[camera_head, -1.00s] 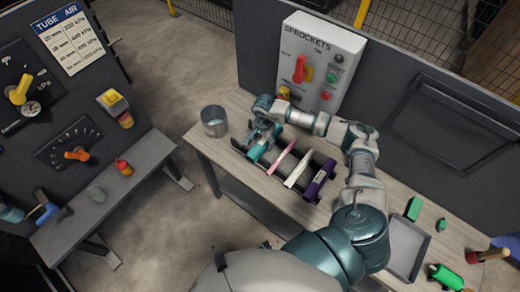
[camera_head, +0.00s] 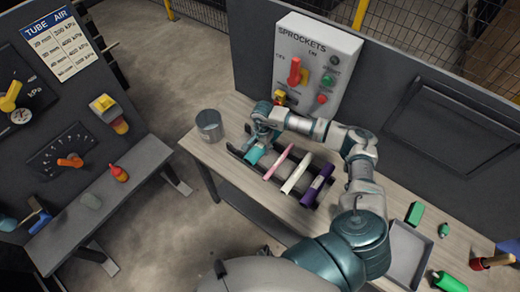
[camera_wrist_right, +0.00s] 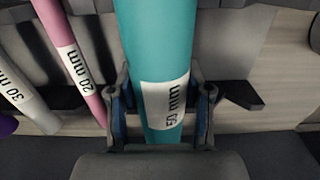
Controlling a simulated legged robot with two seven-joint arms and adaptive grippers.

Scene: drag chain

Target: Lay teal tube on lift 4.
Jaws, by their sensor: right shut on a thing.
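The teal tube (camera_wrist_right: 158,45) carries a white label reading 50 mm and lies between the two fingers of my right gripper (camera_wrist_right: 160,108), which is shut on it. In the head view the teal tube (camera_head: 254,156) is at the left end of a dark rack (camera_head: 236,152), partly hidden by my right gripper (camera_head: 264,132). A pink tube (camera_head: 279,162), a white tube (camera_head: 297,174) and a purple tube (camera_head: 317,186) lie across the rack to its right. I cannot tell whether the teal tube touches the rack. My left gripper does not show.
A metal can (camera_head: 209,126) stands left of the rack. The SPROCKETS control box (camera_head: 316,68) stands behind. A grey tray (camera_head: 406,252) and green items (camera_head: 414,213) are at the right of the table. A gauge panel and low bench (camera_head: 100,200) are at far left.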

